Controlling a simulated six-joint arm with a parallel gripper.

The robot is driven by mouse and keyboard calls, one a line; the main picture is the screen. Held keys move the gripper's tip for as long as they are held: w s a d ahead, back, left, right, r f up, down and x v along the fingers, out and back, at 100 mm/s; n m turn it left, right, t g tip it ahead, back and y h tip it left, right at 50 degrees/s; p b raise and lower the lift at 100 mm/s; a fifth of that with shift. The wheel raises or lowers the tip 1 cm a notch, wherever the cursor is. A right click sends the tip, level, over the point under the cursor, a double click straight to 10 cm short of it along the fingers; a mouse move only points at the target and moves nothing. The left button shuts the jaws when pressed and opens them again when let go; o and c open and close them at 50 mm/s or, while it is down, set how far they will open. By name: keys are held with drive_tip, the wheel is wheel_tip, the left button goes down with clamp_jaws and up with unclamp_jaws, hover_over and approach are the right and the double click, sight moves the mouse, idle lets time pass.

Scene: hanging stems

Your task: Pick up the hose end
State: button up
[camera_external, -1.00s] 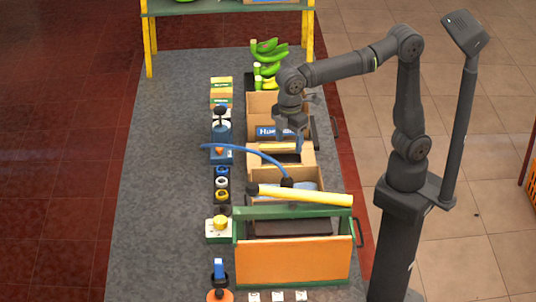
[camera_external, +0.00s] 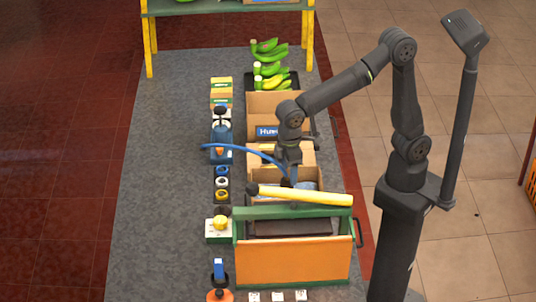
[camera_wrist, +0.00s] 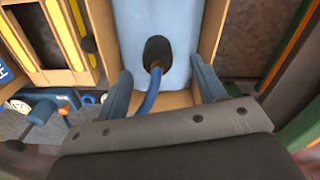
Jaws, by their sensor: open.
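A thin blue hose (camera_external: 240,150) arcs leftward in the external view from a black fitting to a free end over the mat. In the wrist view the hose (camera_wrist: 149,98) leaves the black fitting (camera_wrist: 158,53) on a light blue body (camera_wrist: 150,18) and passes down behind my gripper's base, where its far part is hidden. My gripper (camera_wrist: 162,80) is open and points down, with one finger on each side of the hose in the picture. I cannot tell if the fingertips reach its depth. In the external view my gripper (camera_external: 291,170) is over the cardboard box, near the fitting.
The blue body sits in a cardboard box (camera_external: 259,178). A green and orange toolbox with a yellow handle (camera_external: 305,195) stands just in front. Another cardboard box (camera_external: 262,103) and green bananas (camera_external: 268,70) are behind. The grey mat (camera_external: 165,180) is clear at left.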

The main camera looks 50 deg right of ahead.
sight(287, 179)
drive_tip(key=shift+w+f, duration=0.15)
drive_tip(key=shift+f, duration=1.45)
drive_tip(key=shift+w+f, duration=0.15)
drive_tip(key=shift+f, duration=1.4)
drive_tip(key=shift+c, duration=0.2)
drive_tip(key=c, duration=1.2)
drive_tip(key=shift+o, duration=0.2)
drive_tip(key=shift+r, duration=0.2)
